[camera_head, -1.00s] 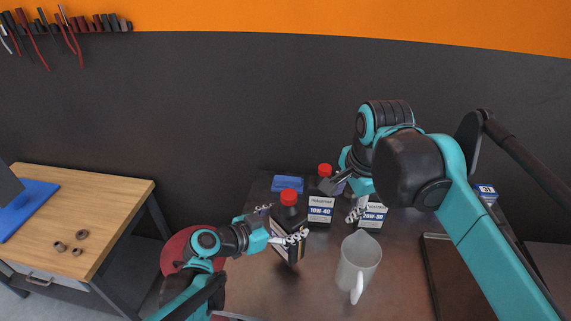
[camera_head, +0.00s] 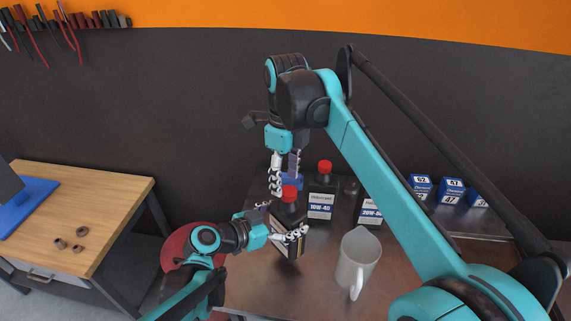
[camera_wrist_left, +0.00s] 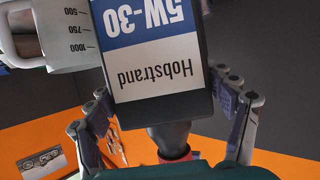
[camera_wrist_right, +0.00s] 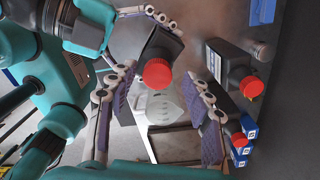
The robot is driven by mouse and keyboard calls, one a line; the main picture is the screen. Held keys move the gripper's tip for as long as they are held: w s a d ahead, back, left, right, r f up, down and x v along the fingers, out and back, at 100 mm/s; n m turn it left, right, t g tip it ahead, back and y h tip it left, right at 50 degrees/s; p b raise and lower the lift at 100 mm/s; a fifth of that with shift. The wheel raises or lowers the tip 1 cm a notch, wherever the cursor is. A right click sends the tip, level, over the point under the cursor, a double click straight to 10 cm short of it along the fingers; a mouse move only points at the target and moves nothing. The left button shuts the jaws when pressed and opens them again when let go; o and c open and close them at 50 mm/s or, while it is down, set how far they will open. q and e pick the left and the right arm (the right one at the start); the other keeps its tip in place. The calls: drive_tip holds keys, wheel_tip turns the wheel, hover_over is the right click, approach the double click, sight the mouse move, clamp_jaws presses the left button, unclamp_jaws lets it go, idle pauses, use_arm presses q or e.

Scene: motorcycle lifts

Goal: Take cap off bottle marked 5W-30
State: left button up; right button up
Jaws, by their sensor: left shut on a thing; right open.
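The bottle marked 5W-30 (camera_head: 288,218) is dark with a red cap (camera_head: 289,193) and stands on the workbench, with its label readable upside down in the left wrist view (camera_wrist_left: 155,45). My left gripper (camera_head: 283,222) is shut on the bottle's body, a finger on each side. My right gripper (camera_head: 283,184) points down just above the bottle and is open. In the right wrist view the red cap (camera_wrist_right: 157,73) lies between its spread fingers, with gaps on both sides. The cap is on the bottle's neck.
The 10W-40 bottle (camera_head: 321,196) with a red cap stands close to the right, with the 20W-50 bottle (camera_head: 370,211) beyond, partly hidden by my right arm. A white measuring jug (camera_head: 357,262) stands in front. Blue boxes (camera_head: 451,189) line the back right.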

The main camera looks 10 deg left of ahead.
sight(285, 189)
drive_tip(key=shift+f, duration=1.5)
clamp_jaws()
